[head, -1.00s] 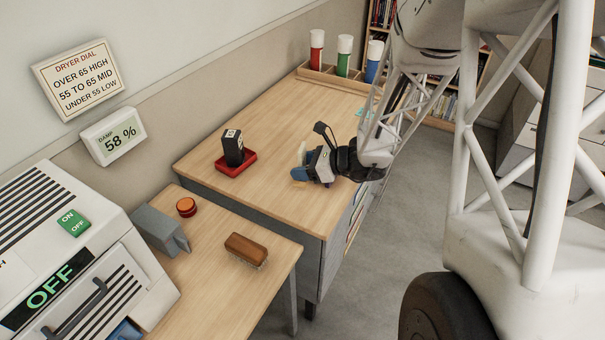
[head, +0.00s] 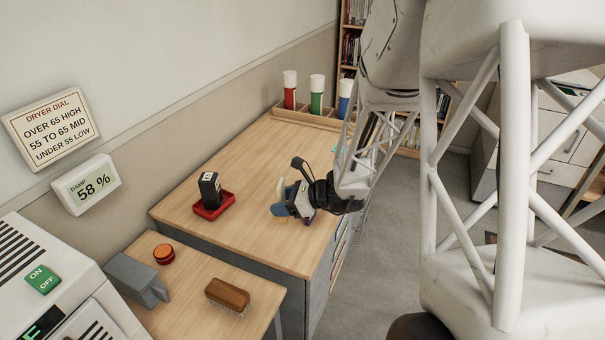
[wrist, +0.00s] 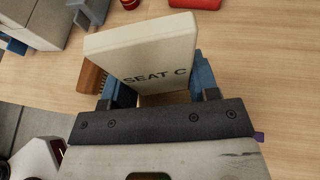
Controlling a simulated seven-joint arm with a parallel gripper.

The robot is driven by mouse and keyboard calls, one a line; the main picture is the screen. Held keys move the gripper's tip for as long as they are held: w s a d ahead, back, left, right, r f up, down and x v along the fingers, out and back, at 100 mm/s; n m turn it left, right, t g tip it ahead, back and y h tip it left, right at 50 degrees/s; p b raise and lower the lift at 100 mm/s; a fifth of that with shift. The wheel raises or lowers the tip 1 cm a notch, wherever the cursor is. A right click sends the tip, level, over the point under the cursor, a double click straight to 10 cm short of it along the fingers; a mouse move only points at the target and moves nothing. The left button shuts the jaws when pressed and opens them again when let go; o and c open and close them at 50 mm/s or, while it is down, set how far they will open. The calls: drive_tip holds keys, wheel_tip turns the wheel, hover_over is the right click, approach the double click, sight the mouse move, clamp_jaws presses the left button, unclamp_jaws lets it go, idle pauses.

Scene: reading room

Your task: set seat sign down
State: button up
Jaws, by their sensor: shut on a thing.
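The seat sign (wrist: 145,50) is a cream block lettered "SEAT C". In the wrist view it stands tilted between the two blue fingers of my gripper (wrist: 163,88), which is shut on it. In the head view my gripper (head: 283,206) is low over the wooden desk (head: 255,165), right of a red tray. Only a small pale part of the sign (head: 281,189) shows there, behind the blue finger. The sign's lower edge is hidden, so I cannot tell whether it touches the desk.
A black stamp (head: 209,187) stands in the red tray (head: 213,212). Red, green and blue tubes stand in a wooden rack (head: 300,117) at the back. A brush (head: 227,293), a round orange-red thing (head: 164,254) and a grey block (head: 135,277) occupy the lower table. Desk behind my gripper is clear.

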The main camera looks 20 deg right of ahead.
drive_tip(key=w+d+f+m+t+h, duration=0.1)
drive_tip(key=w+d+f, duration=0.1)
drive_tip(key=w+d, duration=0.9)
drive_tip(key=w+d+f+m+t+h, duration=0.1)
drive_tip(key=w+d+f+t, duration=0.1)
drive_tip(key=w+d, duration=1)
drive_tip(key=shift+w+f+m, duration=0.15)
drive_tip(key=shift+f+m, duration=0.1)
drive_tip(key=shift+m, duration=0.15)
drive_tip(key=shift+d, duration=0.1)
drive_tip(key=w+d, duration=0.1)
drive_tip(key=w, duration=0.4)
drive_tip(key=w+d+f, duration=0.1)
drive_tip(key=w+d, duration=0.1)
drive_tip(key=w, duration=0.3)
drive_tip(key=w+d, duration=0.1)
drive_tip(key=w, duration=0.4)
drive_tip(key=shift+w+d+f, duration=0.15)
drive_tip(key=shift+d+f, duration=0.1)
drive_tip(key=shift+f, duration=1.75)
drive_tip(key=shift+f, duration=0.2)
